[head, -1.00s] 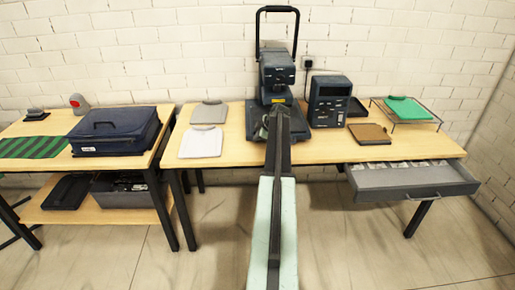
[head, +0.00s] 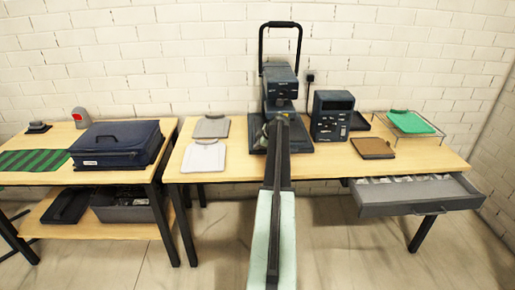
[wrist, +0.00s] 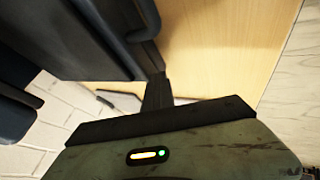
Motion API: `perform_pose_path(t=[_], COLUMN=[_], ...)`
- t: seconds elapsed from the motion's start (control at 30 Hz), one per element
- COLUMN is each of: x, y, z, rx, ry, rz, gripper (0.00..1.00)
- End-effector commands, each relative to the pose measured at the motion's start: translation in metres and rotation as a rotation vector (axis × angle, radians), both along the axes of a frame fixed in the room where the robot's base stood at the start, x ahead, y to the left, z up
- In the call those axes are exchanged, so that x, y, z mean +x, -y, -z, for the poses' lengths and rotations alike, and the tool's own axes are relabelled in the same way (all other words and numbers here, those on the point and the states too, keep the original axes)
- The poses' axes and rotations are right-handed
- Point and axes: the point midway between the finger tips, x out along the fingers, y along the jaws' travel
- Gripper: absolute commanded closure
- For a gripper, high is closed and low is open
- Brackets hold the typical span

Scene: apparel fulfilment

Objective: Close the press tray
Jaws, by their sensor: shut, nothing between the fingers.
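The dark press (head: 281,88) stands at the back of the middle table, its looped handle raised above it. Its flat lower tray (head: 301,139) lies over the tabletop and is partly hidden behind my arm. My arm reaches up the middle of the head view to the front of the press. My gripper (wrist: 157,80) shows in the wrist view as a narrow dark shape, shut and empty, close to a dark body (wrist: 95,40) that looks like part of the press. I cannot tell whether they touch.
A grey drawer (head: 416,203) hangs open at the table's right end. A control box (head: 331,116) stands right of the press, beside a brown pad (head: 373,148). Folded shirts (head: 204,156) lie to the left. A blue case (head: 117,146) sits on the left table.

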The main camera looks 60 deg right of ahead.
Motion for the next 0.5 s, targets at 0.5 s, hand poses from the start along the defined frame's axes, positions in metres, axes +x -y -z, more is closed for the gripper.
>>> perform_pose_path(t=[0.5], x=[-0.056], y=[-0.047], z=[-0.068], rx=[0.001], ry=[-0.003], rz=[-0.004], gripper=[1.0])
